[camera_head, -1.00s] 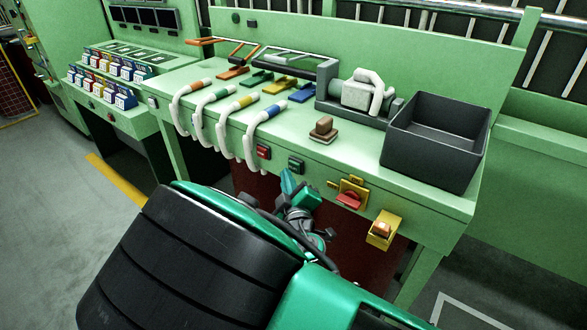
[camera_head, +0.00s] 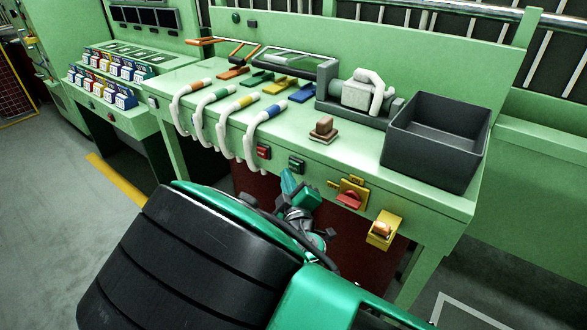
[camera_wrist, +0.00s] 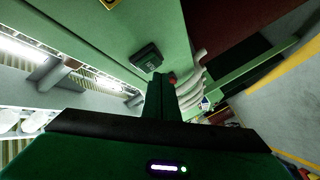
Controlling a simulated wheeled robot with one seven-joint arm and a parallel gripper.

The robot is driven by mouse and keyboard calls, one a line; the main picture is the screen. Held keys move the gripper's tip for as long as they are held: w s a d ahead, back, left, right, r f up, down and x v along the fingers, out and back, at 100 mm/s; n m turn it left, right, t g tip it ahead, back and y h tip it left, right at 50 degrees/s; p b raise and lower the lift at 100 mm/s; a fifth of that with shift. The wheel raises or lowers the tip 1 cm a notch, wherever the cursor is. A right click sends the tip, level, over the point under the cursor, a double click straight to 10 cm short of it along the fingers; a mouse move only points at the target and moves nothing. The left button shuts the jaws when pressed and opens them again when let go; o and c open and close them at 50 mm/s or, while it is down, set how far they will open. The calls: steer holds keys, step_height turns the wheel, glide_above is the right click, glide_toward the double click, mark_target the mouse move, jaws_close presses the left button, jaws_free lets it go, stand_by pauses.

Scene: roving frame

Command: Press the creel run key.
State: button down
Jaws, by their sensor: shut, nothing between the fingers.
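A dark green key (camera_head: 297,165) sits on the front face of the green bench, right of a red key (camera_head: 263,151). Lettering on both is too small to read. In the wrist view the dark green key (camera_wrist: 147,57) lies ahead of my gripper's tips and a little to the left. The red key (camera_wrist: 171,78) is partly hidden behind the tips. My gripper (camera_head: 287,176) is shut and empty, just below the dark green key in the head view. It also fills the lower middle of the wrist view (camera_wrist: 160,80). I see no clear contact with either key.
White curved handles (camera_head: 254,140) with coloured bands stick out left of the keys. A yellow plate with a red knob (camera_head: 348,199) and a yellow box (camera_head: 383,231) are to the right. A brown-topped block (camera_head: 323,127) and a grey bin (camera_head: 437,146) stand on the bench.

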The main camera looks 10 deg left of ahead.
steer(key=shift+w+d, duration=0.35)
steer(key=shift+w, duration=0.3)
stand_by(1.0)
steer(key=shift+s, duration=0.1)
stand_by(0.3)
steer(key=shift+s+a, duration=0.3)
steer(key=shift+s, duration=0.35)
steer(key=shift+s, duration=0.1)
steer(key=shift+s+a, duration=0.35)
steer(key=shift+s, duration=0.4)
steer(key=shift+s+a, duration=0.3)
steer(key=shift+s, duration=0.45)
steer(key=shift+s+a, duration=0.35)
steer(key=shift+s, duration=0.4)
